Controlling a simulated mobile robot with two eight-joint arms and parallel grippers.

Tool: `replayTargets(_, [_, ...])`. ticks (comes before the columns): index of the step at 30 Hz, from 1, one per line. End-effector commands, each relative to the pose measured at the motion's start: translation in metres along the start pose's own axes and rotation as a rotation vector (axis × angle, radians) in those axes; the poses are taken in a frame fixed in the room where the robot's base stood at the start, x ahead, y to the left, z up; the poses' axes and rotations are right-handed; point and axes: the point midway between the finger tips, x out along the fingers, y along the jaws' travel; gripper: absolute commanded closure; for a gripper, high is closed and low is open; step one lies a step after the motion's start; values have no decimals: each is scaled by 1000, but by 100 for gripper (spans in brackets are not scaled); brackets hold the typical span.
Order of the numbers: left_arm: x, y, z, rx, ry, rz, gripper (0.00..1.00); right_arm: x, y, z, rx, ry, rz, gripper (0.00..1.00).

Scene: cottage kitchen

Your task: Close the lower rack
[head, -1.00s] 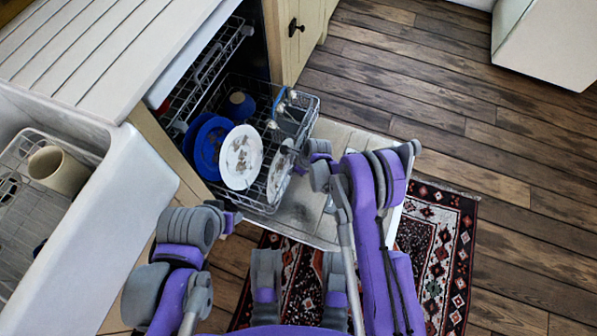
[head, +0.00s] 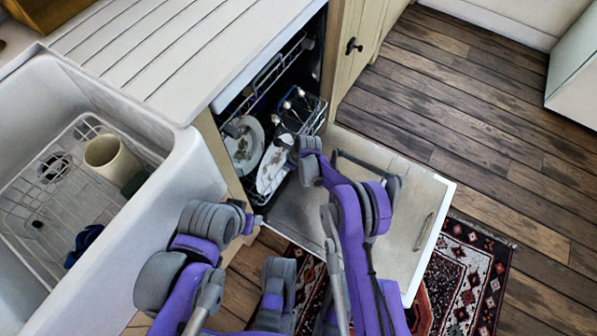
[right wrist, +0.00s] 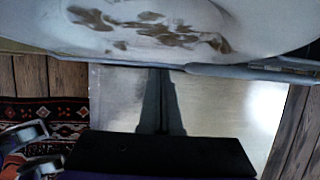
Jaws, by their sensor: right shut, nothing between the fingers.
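The lower rack (head: 318,118) is mostly inside the dishwasher, with only its front part showing at the opening. It carries stained plates (head: 272,168) and a cutlery basket (head: 292,118). My right gripper (head: 290,150) is at the rack's front, its tips partly hidden by the arm in the head view. In the right wrist view, the shut, empty fingers (right wrist: 158,85) point at the rack's front wire (right wrist: 250,70), under a stained plate (right wrist: 160,25); contact is hard to judge. My left gripper (head: 252,222) is left of the open door; its jaws are unclear.
The dishwasher door (head: 395,235) is folded down, over part of a patterned rug (head: 470,270). A white sink (head: 205,170) with a wire grid and a cup (head: 112,158) is at the left. The wooden floor at the right is clear.

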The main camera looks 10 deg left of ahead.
Motion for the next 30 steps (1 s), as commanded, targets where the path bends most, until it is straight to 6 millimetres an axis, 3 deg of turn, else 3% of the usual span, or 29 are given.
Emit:
replayTargets(6, [1,0,0,0,0,0,50,16,1,40,-3,-2,0,100])
replayTargets(15, [2,0,0,0,0,0,50,32,0,80,-1,-1,1,100])
replayTargets(21, [2,0,0,0,1,0,50,38,0,96,-1,0,0,100])
replayTargets(30, [2,0,0,0,1,0,50,41,0,104,0,-2,-1,100])
